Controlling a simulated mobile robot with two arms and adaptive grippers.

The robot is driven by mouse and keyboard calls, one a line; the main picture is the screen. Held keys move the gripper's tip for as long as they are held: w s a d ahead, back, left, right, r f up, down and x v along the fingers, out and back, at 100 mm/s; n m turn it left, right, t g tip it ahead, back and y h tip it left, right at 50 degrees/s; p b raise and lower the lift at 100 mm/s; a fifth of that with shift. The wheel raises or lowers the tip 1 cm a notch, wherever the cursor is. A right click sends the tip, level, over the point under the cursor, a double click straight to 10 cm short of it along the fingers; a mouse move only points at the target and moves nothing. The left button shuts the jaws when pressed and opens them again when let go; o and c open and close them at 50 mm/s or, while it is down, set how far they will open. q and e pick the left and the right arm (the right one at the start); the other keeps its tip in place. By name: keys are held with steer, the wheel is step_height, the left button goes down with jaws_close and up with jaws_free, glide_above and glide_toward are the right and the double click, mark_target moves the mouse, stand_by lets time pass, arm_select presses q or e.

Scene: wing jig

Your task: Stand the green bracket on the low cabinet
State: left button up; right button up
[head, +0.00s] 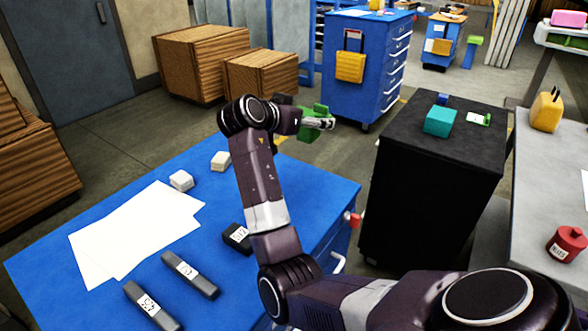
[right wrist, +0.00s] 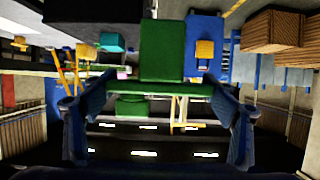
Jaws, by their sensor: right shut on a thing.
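The green bracket (head: 312,124) is in my right gripper (head: 322,123), in the air beyond the far edge of the blue table. In the right wrist view the bracket (right wrist: 162,50) lies between the two fingers of the right gripper (right wrist: 160,88), with a flat plate and a bar across. The gripper is shut on it. The low cabinet looks to be the black cabinet (head: 425,185), to the right of the gripper and apart from it. On its top are a teal box (head: 440,121), a small blue item (head: 442,99) and a green-and-white item (head: 479,119). My left gripper is not in view.
The blue table (head: 325,185) holds papers (head: 140,228), two pale blocks and several dark labelled items. A blue drawer cabinet (head: 355,95) with a yellow pouch stands behind. A grey bench (head: 545,200) is at right. The front of the black cabinet's top is clear.

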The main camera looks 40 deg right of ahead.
mark_target(308, 133)
steer(key=f, duration=0.5)
steer(key=shift+w, duration=0.2)
step_height(308, 133, down, 10)
steer(key=shift+f+p, duration=0.15)
steer(key=shift+p, duration=0.7)
steer(key=shift+f, duration=0.45)
steer(key=o, duration=1.2)
steer(key=shift+f, duration=0.1)
steer(key=shift+c, duration=0.2)
steer(key=o, duration=0.4)
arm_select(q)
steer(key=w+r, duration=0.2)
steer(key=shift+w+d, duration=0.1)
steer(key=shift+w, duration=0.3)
arm_select(e)
steer(key=shift+o, duration=0.2)
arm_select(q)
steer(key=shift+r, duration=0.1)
